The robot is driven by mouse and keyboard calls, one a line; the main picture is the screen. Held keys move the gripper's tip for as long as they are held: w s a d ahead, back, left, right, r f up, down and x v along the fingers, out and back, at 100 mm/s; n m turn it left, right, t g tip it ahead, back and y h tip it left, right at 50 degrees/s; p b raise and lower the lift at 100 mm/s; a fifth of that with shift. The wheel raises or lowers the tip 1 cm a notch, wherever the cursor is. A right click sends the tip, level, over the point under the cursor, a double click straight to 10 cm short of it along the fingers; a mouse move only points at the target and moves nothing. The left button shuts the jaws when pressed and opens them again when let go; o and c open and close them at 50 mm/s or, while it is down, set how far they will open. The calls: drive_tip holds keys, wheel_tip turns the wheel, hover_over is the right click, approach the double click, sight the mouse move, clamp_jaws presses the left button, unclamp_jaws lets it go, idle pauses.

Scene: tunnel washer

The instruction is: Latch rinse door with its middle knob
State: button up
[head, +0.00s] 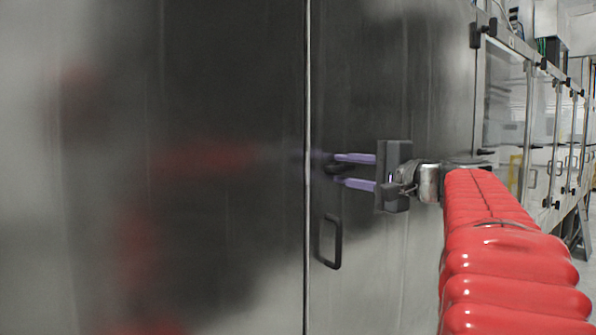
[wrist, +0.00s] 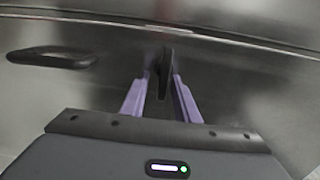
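The steel door (head: 390,70) fills the middle of the head view, with a vertical seam at its left edge. A small black knob (head: 333,169) sits on it just right of the seam. In the wrist view the knob (wrist: 165,68) stands between my two purple fingers, nearer the right one. My gripper (head: 347,170) is open around the knob, coming from the right. In the wrist view a gap shows between the left finger of my gripper (wrist: 158,82) and the knob; contact on the right is unclear. The knob's base is partly hidden, and whether it is latched cannot be told.
A black pull handle (head: 332,242) is below the knob in the head view; the handle (wrist: 54,58) is left of my fingers in the wrist view. More glazed doors with black knobs (head: 505,100) line the right. The steel panel (head: 200,180) left of the seam is bare.

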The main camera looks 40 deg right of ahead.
drive_tip(key=shift+s+d, duration=0.1)
drive_tip(key=shift+s, duration=0.4)
drive_tip(key=s, duration=1.2)
drive_tip(key=shift+s+d, duration=0.15)
drive_tip(key=shift+s, duration=0.25)
